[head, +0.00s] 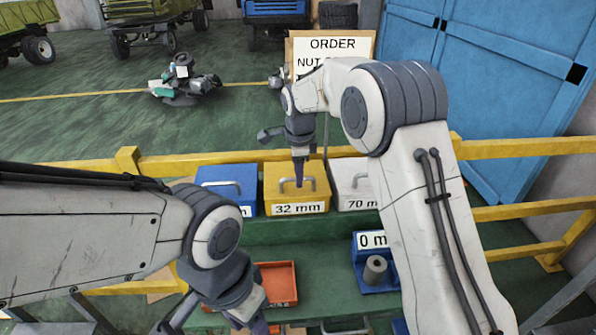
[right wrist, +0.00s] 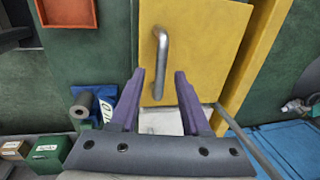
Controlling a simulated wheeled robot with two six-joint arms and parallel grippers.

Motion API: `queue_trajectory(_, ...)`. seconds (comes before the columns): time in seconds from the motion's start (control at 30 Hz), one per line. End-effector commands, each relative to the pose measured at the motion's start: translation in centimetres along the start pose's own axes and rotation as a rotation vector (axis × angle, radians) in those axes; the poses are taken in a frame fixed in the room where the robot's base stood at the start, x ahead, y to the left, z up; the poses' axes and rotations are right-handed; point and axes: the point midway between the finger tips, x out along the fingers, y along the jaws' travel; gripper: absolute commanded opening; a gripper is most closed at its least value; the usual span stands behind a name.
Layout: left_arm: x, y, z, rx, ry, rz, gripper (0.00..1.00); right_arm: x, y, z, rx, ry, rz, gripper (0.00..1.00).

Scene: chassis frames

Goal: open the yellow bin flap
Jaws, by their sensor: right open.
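The yellow bin (head: 270,200) sits between a blue and a white bin in the head view. Its front carries a "32 mm" label and a metal handle (head: 284,187). The flap looks shut. In the right wrist view the yellow flap (right wrist: 205,45) shows with its curved handle (right wrist: 161,50). My right gripper (head: 299,182) is in front of the handle, and its open fingers (right wrist: 160,73) are to either side of the handle's lower part in that view. Whether they touch it cannot be told. My left gripper (head: 256,322) is low at the bottom edge, its fingertips partly cut off.
The blue bin (head: 226,175) and white bin (head: 350,168) flank the yellow one. Below are an orange-red tray (head: 280,273) and a blue bin (head: 372,285) with a grey cylinder (head: 375,268). A yellow rail (head: 200,160) runs behind. An order board (head: 330,42) stands farther back.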

Motion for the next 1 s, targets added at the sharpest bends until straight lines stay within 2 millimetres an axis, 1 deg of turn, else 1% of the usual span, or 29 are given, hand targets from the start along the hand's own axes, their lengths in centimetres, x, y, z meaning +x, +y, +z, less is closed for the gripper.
queue_trajectory(0.1,-0.06,0.00,0.00,0.000,0.000,0.000,0.50,0.32,-0.01,-0.01,0.000,0.000,-0.001,0.47)
queue_trajectory(0.3,-0.04,0.00,0.00,0.000,0.000,0.000,0.50,0.33,0.00,0.00,0.000,0.000,-0.001,0.47)
queue_trajectory(0.37,-0.04,0.00,0.00,0.000,0.000,0.000,0.50,0.32,0.00,0.01,0.000,0.000,-0.001,0.24)
queue_trajectory(0.4,-0.04,0.00,0.00,0.000,0.000,0.000,0.50,0.31,0.00,0.01,0.000,0.000,-0.001,0.09)
queue_trajectory(0.43,-0.04,0.00,0.00,0.000,0.000,0.000,0.50,0.31,0.00,0.01,-0.001,0.000,-0.001,0.00)
queue_trajectory(1.0,-0.05,0.00,0.00,0.000,0.000,0.000,0.50,0.27,0.04,0.03,-0.001,0.000,0.001,0.00)
